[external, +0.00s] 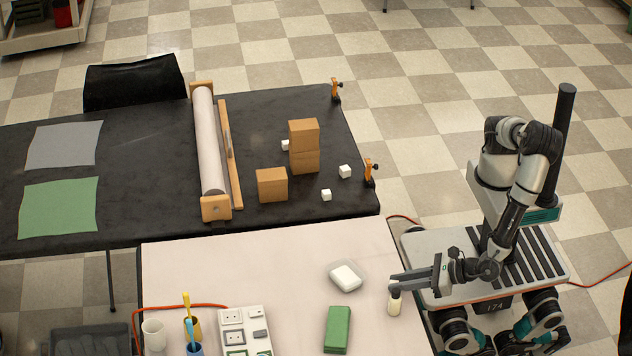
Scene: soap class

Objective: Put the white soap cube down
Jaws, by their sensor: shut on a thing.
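My gripper (395,284) reaches left from my arm over the right side of the pale table. Its jaws are shut on a small white thing at the fingertips, which looks like the white soap cube; the fingers hide most of it.
A clear dish (361,287) with white soap and a green block (338,330) lie left of my gripper. A socket panel (245,330), cups (153,335) and a red cable stand front left. The pale table's (260,265) middle is clear. A paper roll (208,140) crosses the black table.

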